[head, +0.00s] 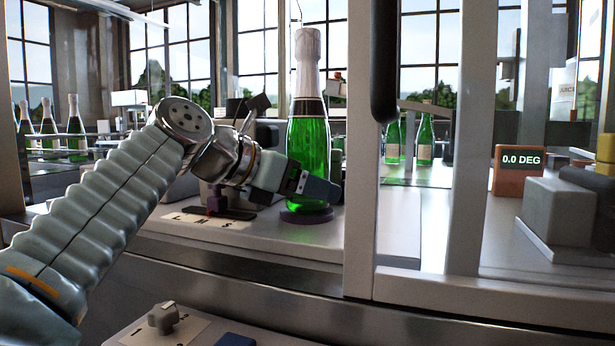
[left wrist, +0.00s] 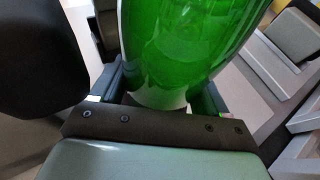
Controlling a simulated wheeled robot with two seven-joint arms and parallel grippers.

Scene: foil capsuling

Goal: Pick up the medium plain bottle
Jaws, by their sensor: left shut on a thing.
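A green bottle (head: 309,148) with a pale foil-like neck and a dark band stands upright over a round dark purple base (head: 306,215). I cannot tell whether it touches that base. My left gripper (head: 318,187) reaches in from the left and is shut on the bottle's lower body. In the left wrist view, the green glass (left wrist: 175,50) fills the space between the two fingers of the left gripper (left wrist: 158,98). The far side of the grip is hidden. My right gripper is not in view.
A pale upright post (head: 360,150) stands just right of the bottle. Several bottles (head: 76,130) stand at the far left, and two more (head: 424,140) behind the posts. A "0.0 DEG" display (head: 521,171) and a grey block (head: 557,212) are at the right.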

